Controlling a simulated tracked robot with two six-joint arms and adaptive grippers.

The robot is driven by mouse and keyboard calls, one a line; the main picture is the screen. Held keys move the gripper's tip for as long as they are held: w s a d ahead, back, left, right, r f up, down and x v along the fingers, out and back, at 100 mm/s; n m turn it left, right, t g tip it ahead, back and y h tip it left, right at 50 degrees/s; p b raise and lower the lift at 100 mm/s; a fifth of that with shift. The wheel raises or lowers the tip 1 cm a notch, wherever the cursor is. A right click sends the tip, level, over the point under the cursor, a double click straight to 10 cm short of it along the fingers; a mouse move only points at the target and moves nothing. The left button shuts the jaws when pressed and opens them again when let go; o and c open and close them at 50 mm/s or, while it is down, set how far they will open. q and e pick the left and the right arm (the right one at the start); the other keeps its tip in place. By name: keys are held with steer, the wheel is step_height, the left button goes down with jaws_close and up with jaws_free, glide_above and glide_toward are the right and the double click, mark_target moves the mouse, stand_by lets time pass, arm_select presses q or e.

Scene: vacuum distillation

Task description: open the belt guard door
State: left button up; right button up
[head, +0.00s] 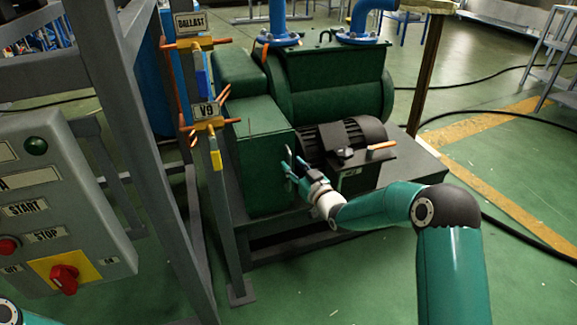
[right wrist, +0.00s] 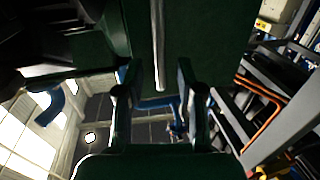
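The belt guard (head: 262,140) is a dark green box in front of the green pump, in the middle of the head view. Its door appears shut. A thin pale upright handle (head: 289,156) shows on its right-hand face. My right gripper (head: 288,174) is at that face, close to the handle. In the right wrist view the two fingers of the gripper (right wrist: 158,75) stand apart. The pale handle bar (right wrist: 158,45) runs upright between their tips against the green panel. I cannot tell whether either finger touches it. My left gripper is out of view.
A dark motor (head: 342,140) sits right of the guard, close to my right gripper. A grey frame post (head: 150,160) and the V9 valve (head: 207,123) stand to the left. A control box (head: 60,200) is at the far left. Floor at the right is open, with cables.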

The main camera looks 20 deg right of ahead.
steer(key=shift+x, duration=1.3)
jaws_close()
